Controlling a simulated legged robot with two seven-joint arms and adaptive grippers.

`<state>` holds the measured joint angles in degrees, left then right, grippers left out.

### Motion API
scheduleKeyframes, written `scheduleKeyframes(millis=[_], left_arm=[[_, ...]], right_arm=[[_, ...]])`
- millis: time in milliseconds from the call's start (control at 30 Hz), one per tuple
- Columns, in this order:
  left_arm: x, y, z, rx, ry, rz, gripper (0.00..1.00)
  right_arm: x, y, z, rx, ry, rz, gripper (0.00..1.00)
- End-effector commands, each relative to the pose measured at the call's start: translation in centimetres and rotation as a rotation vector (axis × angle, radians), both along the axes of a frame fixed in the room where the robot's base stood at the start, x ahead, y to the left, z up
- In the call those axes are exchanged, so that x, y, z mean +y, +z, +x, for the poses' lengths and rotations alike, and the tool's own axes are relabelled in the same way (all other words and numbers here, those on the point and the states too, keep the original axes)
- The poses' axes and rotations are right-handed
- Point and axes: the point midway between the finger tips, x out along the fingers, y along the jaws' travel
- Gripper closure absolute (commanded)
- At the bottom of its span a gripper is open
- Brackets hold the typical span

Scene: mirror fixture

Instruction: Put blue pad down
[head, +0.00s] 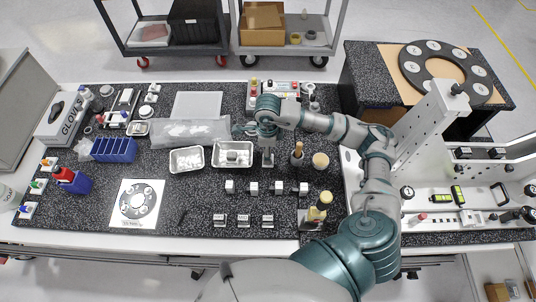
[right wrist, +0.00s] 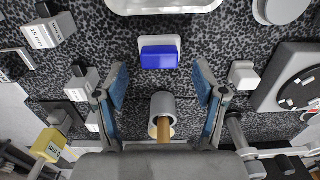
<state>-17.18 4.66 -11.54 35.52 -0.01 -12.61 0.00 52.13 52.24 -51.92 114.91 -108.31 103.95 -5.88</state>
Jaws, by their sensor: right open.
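A small blue pad (right wrist: 159,58) with a pale grey strip along one side lies on the dark speckled table in the right wrist view. I cannot pick it out in the head view. My right gripper (right wrist: 160,85) is open, its two blue-faced fingers spread wide on either side. The pad shows beyond the fingertips, between their lines and apart from both. A grey cylinder with a wooden rod (right wrist: 162,115) shows between the fingers; I cannot tell its depth. In the head view my right arm reaches in over the table and hides much of the gripper. My left gripper is not in view.
Two white trays (head: 187,151) lie left of my right gripper. Several small grey blocks (head: 254,187) stand in rows in front. A blue bin (head: 114,149) is at the left, and a white fixture panel (head: 428,125) stands at the right.

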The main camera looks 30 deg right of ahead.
Motion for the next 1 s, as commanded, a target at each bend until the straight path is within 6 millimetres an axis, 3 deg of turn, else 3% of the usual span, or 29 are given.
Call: scheduleKeyframes(millis=[200,400,1000], left_arm=[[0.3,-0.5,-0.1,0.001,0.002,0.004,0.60],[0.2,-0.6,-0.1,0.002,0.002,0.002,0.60],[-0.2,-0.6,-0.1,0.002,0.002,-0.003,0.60]], right_arm=[[-0.2,4.9,0.1,-0.004,0.000,0.001,0.29],[-0.2,7.5,0.0,-0.001,-0.001,0.001,0.29],[-0.2,8.1,0.0,0.001,-0.001,0.001,0.29]])
